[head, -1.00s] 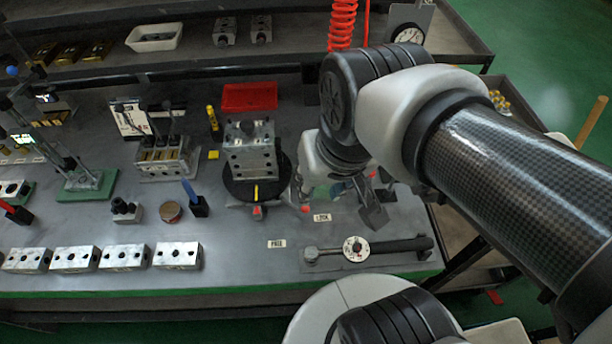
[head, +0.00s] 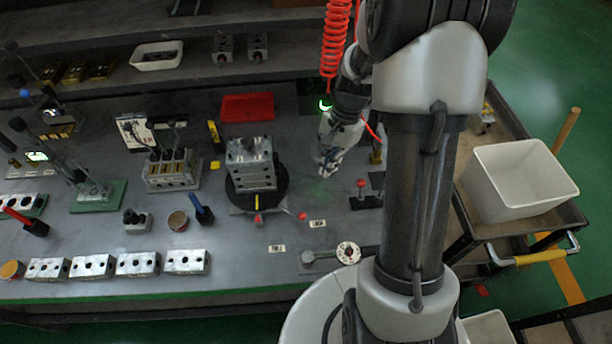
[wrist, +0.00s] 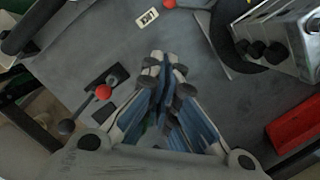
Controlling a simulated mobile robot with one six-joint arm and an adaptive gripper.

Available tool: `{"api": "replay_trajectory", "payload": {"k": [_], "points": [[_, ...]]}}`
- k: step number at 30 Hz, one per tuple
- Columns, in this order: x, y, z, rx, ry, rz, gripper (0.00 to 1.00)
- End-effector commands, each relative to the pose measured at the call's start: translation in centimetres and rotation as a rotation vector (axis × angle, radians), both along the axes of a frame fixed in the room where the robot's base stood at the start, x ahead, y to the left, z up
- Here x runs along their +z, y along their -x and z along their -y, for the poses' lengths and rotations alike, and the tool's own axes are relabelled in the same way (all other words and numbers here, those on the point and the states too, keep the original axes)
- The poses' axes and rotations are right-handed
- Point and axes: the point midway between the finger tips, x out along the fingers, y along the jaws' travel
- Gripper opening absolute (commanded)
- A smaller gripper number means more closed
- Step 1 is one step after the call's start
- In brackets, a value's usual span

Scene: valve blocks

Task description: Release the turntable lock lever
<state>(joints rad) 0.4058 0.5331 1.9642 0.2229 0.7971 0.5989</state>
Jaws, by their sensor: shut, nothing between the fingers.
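The turntable is a black disc (head: 278,195) with a grey metal valve block (head: 252,165) on it. Its lock lever ends in a red knob (head: 301,216) at the disc's front right. The knob is beside the small white label (head: 318,223); a second label (head: 277,248) lies further front left. In the wrist view the lever's red knob (wrist: 170,3) is cut off by the top edge, near a label (wrist: 147,17). My gripper (head: 326,170) is shut and empty, behind and right of the knob, apart from it. Its fingertips (wrist: 164,62) point towards the bench.
Another red-knobbed lever (head: 361,183) stands on a dark plate to the right; it also shows in the wrist view (wrist: 104,92). A red tray (head: 247,107) lies behind the turntable. A red coiled hose (head: 337,40) hangs above my gripper. A gauge tool (head: 347,252) lies at the front.

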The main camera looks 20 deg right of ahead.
Motion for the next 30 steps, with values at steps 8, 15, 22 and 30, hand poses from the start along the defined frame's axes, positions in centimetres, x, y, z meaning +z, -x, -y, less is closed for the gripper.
{"api": "replay_trajectory", "payload": {"k": [8,15,22,30], "points": [[-1.3,-0.1,0.6,-0.052,-0.012,-0.025,0.00],[-1.4,-0.1,0.6,-0.049,-0.011,-0.024,0.00],[-3.6,0.1,0.1,-0.048,-0.013,-0.026,0.00],[-9.3,0.6,-1.1,-0.047,-0.012,-0.027,0.00]]}}
